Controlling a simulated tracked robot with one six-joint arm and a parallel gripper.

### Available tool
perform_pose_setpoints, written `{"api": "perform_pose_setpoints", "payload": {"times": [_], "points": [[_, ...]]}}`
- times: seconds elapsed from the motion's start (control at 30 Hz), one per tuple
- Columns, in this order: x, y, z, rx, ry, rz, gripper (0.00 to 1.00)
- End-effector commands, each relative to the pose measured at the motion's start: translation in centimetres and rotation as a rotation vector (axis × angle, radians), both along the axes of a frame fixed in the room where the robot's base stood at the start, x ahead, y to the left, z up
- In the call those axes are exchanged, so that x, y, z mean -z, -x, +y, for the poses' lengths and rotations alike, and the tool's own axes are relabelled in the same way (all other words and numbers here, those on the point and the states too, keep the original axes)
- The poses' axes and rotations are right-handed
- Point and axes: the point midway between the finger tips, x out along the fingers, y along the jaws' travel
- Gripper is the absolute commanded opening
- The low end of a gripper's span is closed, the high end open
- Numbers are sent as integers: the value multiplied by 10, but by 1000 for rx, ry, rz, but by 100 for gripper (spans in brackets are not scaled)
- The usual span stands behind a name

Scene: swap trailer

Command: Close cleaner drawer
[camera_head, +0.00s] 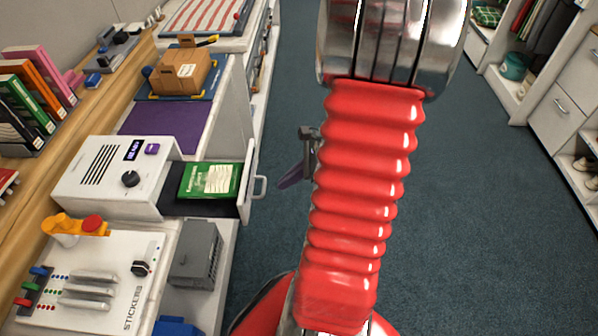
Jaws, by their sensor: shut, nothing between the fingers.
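The cleaner is a white box (112,172) with a grille, a dark knob and a small display, at the left. Its drawer (248,178) stands open, pulled out to the right, with a handle (260,187) on its front. A green book (209,181) lies inside on the dark drawer floor. My gripper (291,178) shows partly at the left edge of my red arm, to the right of the handle with a gap between. It is shut and empty. My arm hides the rest of it.
A sticker machine (100,285) and a grey box (197,255) stand nearer on the left. A cardboard box (182,72) sits farther back. White cabinets (563,110) line the right side. The blue carpet aisle (470,220) is clear.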

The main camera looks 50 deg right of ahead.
Motion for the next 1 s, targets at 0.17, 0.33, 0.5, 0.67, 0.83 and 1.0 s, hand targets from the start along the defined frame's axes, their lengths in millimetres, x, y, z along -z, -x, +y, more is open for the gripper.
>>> {"api": "perform_pose_setpoints", "payload": {"times": [0.17,0.33,0.5,0.67,0.83,1.0], "points": [[4,-16,13,-3,0,0,0],[6,-23,19,-1,0,0,0],[6,-25,20,-1,0,0,0],[6,-24,11,3,1,-1,0],[6,-25,19,1,0,0,0],[6,-28,21,8,2,0,0]]}}
